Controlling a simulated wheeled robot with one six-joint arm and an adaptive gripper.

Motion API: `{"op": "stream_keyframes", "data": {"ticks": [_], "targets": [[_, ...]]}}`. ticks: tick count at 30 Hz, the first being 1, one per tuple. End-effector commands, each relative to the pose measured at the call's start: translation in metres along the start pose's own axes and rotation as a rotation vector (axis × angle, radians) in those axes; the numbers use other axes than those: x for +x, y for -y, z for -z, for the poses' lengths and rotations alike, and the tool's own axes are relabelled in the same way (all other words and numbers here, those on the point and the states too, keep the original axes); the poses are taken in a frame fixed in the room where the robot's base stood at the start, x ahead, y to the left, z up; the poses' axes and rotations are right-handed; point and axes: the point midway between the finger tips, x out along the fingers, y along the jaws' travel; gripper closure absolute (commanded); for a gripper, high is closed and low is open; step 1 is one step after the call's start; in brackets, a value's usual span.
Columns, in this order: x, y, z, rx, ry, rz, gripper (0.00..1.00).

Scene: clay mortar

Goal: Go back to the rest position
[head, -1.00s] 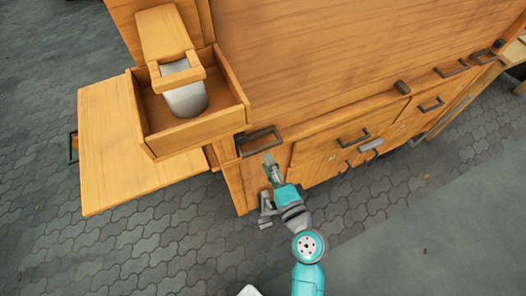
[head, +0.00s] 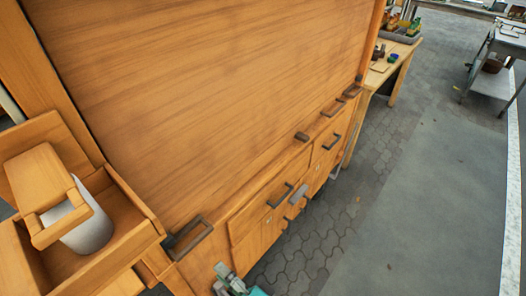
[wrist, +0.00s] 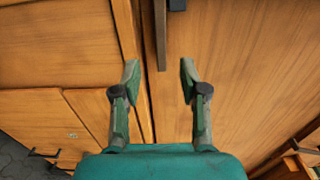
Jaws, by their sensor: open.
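My gripper (wrist: 158,85) is open and empty in the wrist view, its two green-grey fingers apart in front of a wooden cabinet face. A dark handle (wrist: 161,35) stands just beyond the gap between the fingertips; I see no contact. In the head view my gripper (head: 226,278) shows only partly at the bottom edge, beside the front of the wooden cabinet (head: 200,80). My arm is mostly out of the frame there.
Dark handles (head: 188,238) stick out along the cabinet front. A workbench (head: 402,50) stands at the back, a metal cart (head: 505,45) at far right. Paved floor (head: 410,190) at right is clear.

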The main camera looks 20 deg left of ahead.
Motion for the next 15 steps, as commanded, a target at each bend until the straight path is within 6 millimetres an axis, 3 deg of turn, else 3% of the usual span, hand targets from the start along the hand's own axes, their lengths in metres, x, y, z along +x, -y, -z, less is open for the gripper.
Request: {"op": "stream_keyframes", "data": {"ticks": [5,8,11,15], "targets": [[-0.007,-0.005,0.003,-0.011,-0.021,-0.014,0.57],[-0.027,-0.020,0.010,-0.049,-0.084,-0.056,0.57],[-0.063,-0.041,0.021,-0.120,-0.187,-0.130,0.57],[-0.125,-0.066,0.033,-0.250,-0.344,-0.257,0.57]]}}
